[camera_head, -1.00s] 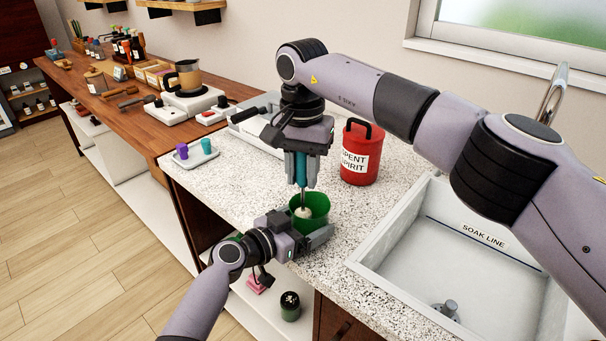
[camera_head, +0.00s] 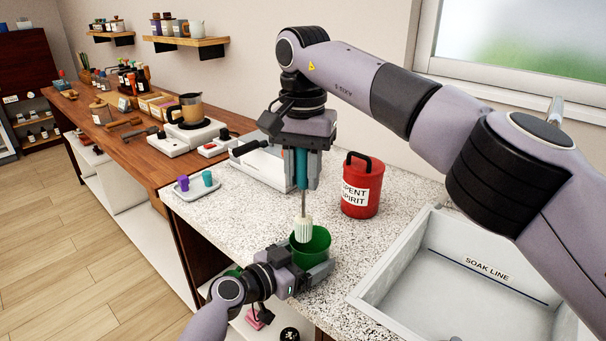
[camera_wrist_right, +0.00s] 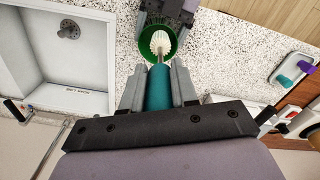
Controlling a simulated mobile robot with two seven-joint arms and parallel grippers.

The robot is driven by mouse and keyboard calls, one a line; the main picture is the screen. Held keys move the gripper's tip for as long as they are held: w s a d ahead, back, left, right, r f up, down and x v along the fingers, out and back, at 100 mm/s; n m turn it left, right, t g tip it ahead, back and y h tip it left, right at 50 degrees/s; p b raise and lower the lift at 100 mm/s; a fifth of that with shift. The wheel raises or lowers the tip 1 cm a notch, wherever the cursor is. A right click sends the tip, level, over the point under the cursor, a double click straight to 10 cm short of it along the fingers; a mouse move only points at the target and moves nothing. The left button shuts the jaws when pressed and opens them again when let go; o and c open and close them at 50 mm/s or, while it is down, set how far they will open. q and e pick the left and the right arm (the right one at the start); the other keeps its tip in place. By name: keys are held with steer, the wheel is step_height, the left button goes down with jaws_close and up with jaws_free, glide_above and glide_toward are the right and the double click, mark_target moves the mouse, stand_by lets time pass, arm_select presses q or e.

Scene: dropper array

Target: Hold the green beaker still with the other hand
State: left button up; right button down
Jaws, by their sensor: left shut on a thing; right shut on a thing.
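The green beaker (camera_head: 313,246) stands on the speckled counter near its front edge. My left gripper (camera_head: 308,272) is shut on the beaker, low at its front side. My right gripper (camera_head: 302,178) is above the beaker, shut on the teal handle (camera_head: 301,168) of a brush. The brush's white bristle head (camera_head: 303,230) hangs down at the beaker's mouth; its lower end overlaps the rim in the head view. In the right wrist view the teal handle (camera_wrist_right: 158,88) is between the fingers, and the white head (camera_wrist_right: 160,42) shows against the green beaker (camera_wrist_right: 172,52).
A red "SPENT SPIRIT" can (camera_head: 361,186) stands behind and right of the beaker. A sink (camera_head: 470,285) marked "SOAK LINE" is at the right. A small tray (camera_head: 195,188) with purple and teal pieces lies at the left. Bare counter (camera_head: 245,215) is between.

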steer(key=s+a+r, duration=0.4)
steer(key=s, duration=0.2)
steer(key=shift+s+a, duration=0.25)
steer(key=shift+a, duration=0.15)
stand_by(0.4)
arm_select(q)
steer(key=o, duration=0.9)
